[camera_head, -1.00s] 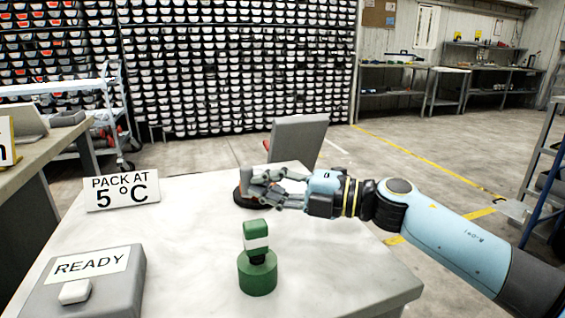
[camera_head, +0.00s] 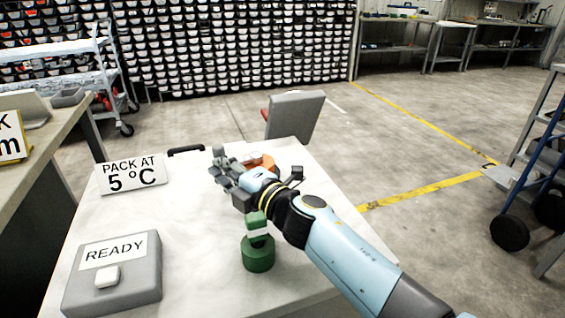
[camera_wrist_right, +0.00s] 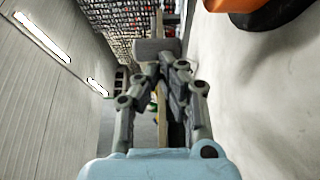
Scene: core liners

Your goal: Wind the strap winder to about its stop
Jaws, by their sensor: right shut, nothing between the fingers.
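An orange, rounded thing (camera_head: 262,162) stands on the white table behind my right wrist in the head view, partly hidden by it. It may be the strap winder, but I cannot tell for sure. In the right wrist view an orange and black thing (camera_wrist_right: 275,14) is cut off at the top right corner. My right gripper (camera_head: 222,168) is shut and empty above the table, to the left of the orange thing and apart from it. Its fingers also show in the right wrist view (camera_wrist_right: 165,62). My left gripper is not in view.
A green stamp-like thing with a white band (camera_head: 258,252) stands below my right arm. A grey READY box with a button (camera_head: 118,275) and a PACK AT 5 °C sign (camera_head: 132,174) are at the left. The front middle tabletop is clear.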

